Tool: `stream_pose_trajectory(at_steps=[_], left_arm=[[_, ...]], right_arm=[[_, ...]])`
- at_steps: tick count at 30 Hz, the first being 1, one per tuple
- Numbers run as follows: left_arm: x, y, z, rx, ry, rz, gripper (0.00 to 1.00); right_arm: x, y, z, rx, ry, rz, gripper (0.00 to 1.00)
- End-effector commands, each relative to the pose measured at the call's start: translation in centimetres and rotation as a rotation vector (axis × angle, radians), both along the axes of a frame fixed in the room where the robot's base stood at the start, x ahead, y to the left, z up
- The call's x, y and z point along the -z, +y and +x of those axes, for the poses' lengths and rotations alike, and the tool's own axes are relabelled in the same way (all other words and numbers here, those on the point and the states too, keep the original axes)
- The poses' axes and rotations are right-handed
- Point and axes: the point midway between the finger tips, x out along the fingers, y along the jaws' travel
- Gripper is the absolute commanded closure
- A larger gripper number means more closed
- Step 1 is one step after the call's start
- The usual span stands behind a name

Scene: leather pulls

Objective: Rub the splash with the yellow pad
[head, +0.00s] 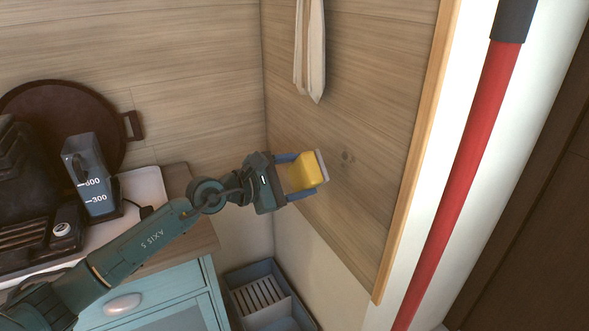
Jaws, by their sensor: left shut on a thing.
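My left gripper (306,174) reaches in from the left and is shut on the yellow pad (302,174), with one blue finger on each side of it. The pad has a pale face on its right side, turned towards the wooden wall panel (365,130). I cannot tell whether that face touches the panel. A small dark, blurry spot, perhaps the splash (346,157), shows on the panel just right of the pad. My right gripper is not in view.
A pale cloth (310,50) hangs on the panel above the pad. A red pole (460,170) stands at the right. A counter (203,238) with a measuring jug (90,175) and a dark round tray (60,105) is at the left. A grey crate (262,290) sits below.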

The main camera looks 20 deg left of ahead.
Motion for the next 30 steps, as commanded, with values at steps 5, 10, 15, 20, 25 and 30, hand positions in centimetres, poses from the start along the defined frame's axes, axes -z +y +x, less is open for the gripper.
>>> stream_pose_trajectory(at_steps=[5, 10, 15, 20, 25, 30], left_arm=[[-0.4, 0.6, 0.9, -0.043, -0.026, -0.027, 0.57], [-0.4, -0.5, 2.0, -0.041, -0.025, -0.028, 0.57], [-0.4, -1.8, 3.3, -0.040, -0.026, -0.026, 0.57], [-0.3, -2.7, 4.2, -0.040, -0.026, -0.024, 0.57], [-0.3, -3.3, 4.8, -0.039, -0.026, -0.023, 0.57], [-0.3, -3.4, 4.9, -0.040, -0.026, -0.022, 0.57]], right_arm=[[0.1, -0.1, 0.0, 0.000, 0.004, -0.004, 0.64], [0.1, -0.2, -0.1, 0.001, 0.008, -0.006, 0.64], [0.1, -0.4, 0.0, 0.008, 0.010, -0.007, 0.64], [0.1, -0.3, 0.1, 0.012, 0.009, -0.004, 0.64], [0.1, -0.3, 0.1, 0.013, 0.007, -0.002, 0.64], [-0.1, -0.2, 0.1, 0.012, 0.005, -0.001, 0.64]])
